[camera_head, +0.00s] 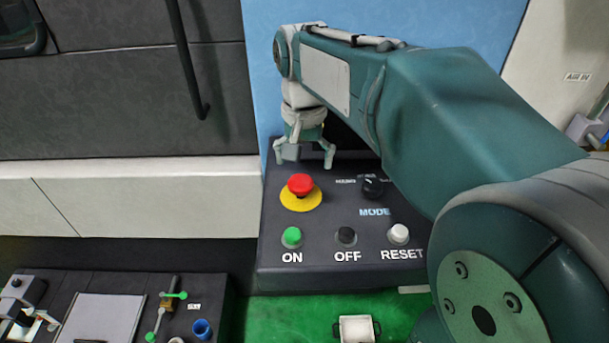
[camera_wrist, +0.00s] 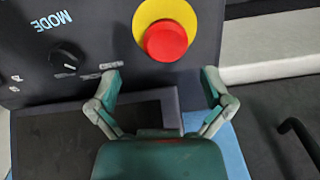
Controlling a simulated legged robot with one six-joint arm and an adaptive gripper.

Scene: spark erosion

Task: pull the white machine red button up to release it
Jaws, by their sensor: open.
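The red button (camera_head: 300,184) sits on a yellow round base (camera_head: 301,202) on the black control panel (camera_head: 330,268). In the wrist view the red button (camera_wrist: 166,41) is at the top centre, beyond the fingertips. My gripper (camera_head: 305,155) hangs pointing down, behind the button at the panel's far edge. In the wrist view my gripper (camera_wrist: 160,82) has its two fingers spread wide with nothing between them. It does not touch the button in either view.
The panel also bears a mode knob (camera_head: 371,187), a green ON button (camera_head: 291,236), a black OFF button (camera_head: 346,236) and a white RESET button (camera_head: 398,234). A blue panel (camera_head: 262,60) stands behind. A dark handle (camera_head: 186,60) is at the upper left.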

